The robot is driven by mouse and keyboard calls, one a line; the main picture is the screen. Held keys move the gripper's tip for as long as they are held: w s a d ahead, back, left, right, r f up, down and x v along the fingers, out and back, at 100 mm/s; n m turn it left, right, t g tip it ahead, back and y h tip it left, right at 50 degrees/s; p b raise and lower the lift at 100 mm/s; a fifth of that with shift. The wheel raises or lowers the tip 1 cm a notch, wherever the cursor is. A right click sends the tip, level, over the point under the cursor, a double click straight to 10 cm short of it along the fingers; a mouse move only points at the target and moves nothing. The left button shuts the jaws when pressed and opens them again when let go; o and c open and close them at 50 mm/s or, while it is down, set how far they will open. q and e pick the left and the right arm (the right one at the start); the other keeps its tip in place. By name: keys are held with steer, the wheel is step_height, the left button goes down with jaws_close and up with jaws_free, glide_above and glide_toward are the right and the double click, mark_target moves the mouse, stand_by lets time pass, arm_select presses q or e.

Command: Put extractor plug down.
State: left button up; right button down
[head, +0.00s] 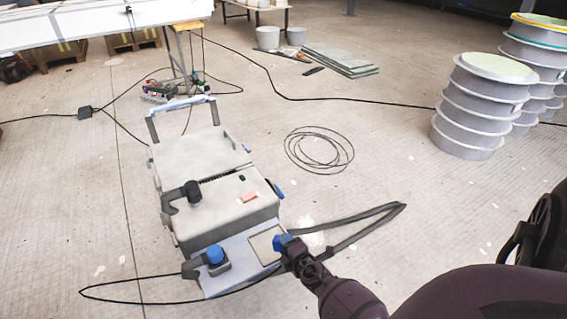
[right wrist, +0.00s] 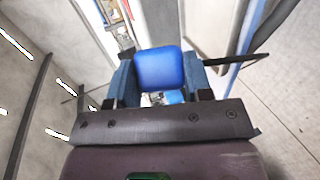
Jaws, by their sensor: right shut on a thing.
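The blue extractor plug (head: 282,241) is held in my right gripper (head: 291,248), over the front right corner of the grey extractor (head: 228,205). In the right wrist view the plug (right wrist: 159,69) sits between the two fingers of the right gripper (right wrist: 159,88), which are shut on its sides. The head view does not clearly show whether the plug touches the extractor's pale front panel (head: 235,262). My left gripper is not in view.
A blue-capped fitting (head: 215,255) sits on the extractor's front. A black cable (head: 130,300) loops on the floor at its left, and a dark strip (head: 365,218) lies at its right. A coiled cable (head: 319,150) lies behind. Stacked reels (head: 475,115) stand at right.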

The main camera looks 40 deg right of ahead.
steer(key=shift+s+f, duration=0.1)
steer(key=shift+f, duration=0.3)
arm_select(q)
steer(key=b, duration=0.2)
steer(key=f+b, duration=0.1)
steer(key=b, duration=0.1)
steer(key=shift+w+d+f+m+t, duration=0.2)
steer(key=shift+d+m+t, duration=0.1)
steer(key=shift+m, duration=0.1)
arm_select(e)
step_height(320, 180, down, 4)
steer(key=shift+f, duration=0.25)
arm_select(q)
steer(key=shift+b, duration=0.35)
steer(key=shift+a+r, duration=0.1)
